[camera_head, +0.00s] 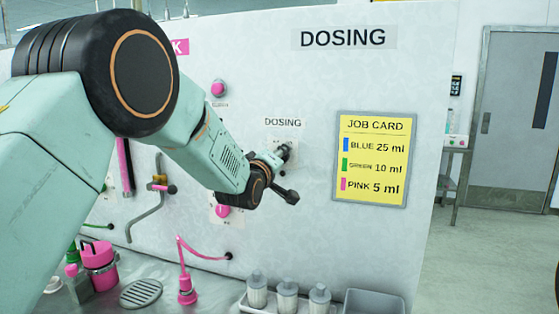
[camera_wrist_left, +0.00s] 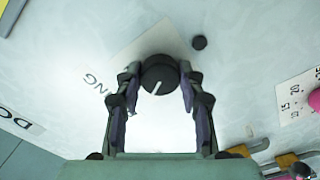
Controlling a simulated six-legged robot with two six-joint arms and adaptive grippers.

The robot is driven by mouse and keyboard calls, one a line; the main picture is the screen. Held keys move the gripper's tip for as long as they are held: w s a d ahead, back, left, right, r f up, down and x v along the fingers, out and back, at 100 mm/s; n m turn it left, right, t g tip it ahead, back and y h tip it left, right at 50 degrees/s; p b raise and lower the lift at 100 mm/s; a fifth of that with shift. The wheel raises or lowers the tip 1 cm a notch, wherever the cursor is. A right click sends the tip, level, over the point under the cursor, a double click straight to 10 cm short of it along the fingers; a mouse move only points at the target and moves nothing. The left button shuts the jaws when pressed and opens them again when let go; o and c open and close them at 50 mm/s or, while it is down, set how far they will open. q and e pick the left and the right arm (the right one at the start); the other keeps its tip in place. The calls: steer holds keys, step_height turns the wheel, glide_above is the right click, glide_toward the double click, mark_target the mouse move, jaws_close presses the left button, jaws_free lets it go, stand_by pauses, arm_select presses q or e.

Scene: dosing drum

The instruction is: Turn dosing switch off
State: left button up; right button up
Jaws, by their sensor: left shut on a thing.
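The dosing switch is a round black knob with a white pointer line, on a pale plate under the small "DOSING" label on the wall panel. In the left wrist view the knob (camera_wrist_left: 160,70) sits between the two fingertips, its white line slanting toward the lower left. My left gripper (camera_wrist_left: 158,84) is shut on the knob, one finger on each side. In the head view my left gripper (camera_head: 280,157) reaches the panel below the label, and the wrist and fingers hide most of the knob. My right gripper is in neither view.
A yellow job card (camera_head: 372,158) hangs right of the switch. A pink knob (camera_head: 218,89) and a pink dial (camera_head: 222,211) are left of it. Below stand several capped bottles (camera_head: 287,296), a grey bin (camera_head: 374,303) and a pink hose nozzle (camera_head: 187,290).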

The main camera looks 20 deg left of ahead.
arm_select(q)
steer(key=shift+a, duration=0.1)
stand_by(0.3)
steer(key=o, duration=1.2)
steer(key=shift+s+a+r, duration=0.1)
steer(key=shift+s, duration=0.2)
steer(key=s, duration=1.1)
steer(key=shift+s+a, duration=0.1)
steer(key=shift+s, duration=0.25)
steer(key=shift+w, duration=0.1)
